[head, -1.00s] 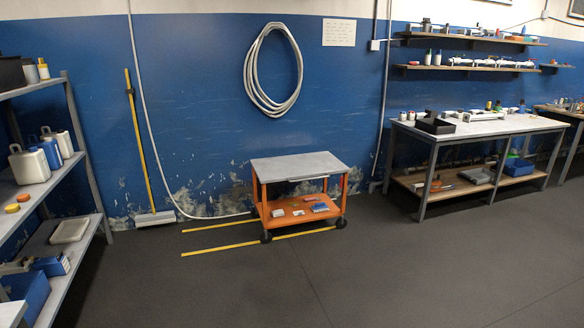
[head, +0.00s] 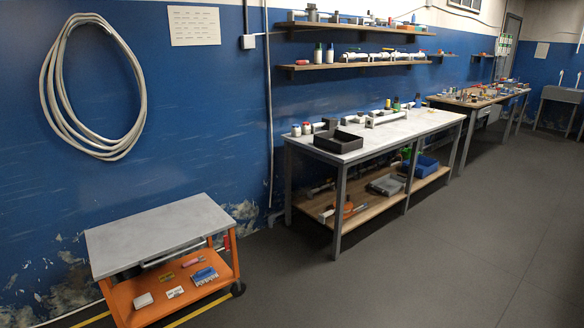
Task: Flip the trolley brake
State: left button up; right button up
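The trolley (head: 160,236) stands at the lower left of the head view, near the blue wall. It has a grey top, an orange frame and an orange lower shelf. A dark wheel (head: 238,289) shows at its right front corner. A small red part (head: 227,242) shows at its right side; I cannot tell whether it is the brake. The grey top is bare. Neither of my grippers is in view.
Small items, including a blue one (head: 205,276), lie on the trolley's lower shelf. A workbench (head: 340,155) with a black tray stands to the right along the wall. Yellow floor lines (head: 200,308) run by the trolley. The dark floor (head: 420,270) at right is clear.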

aim_at(228, 252)
jog(key=i+u, duration=0.2)
jog(key=i, duration=0.3)
jog(key=i+l+u, duration=0.1)
jog(key=i+u, duration=0.15)
jog(key=i, duration=0.3)
jog(key=i+l+u, duration=0.2)
jog(key=i, duration=0.3)
jog(key=i+l+u, duration=0.25)
jog(key=i, duration=0.25)
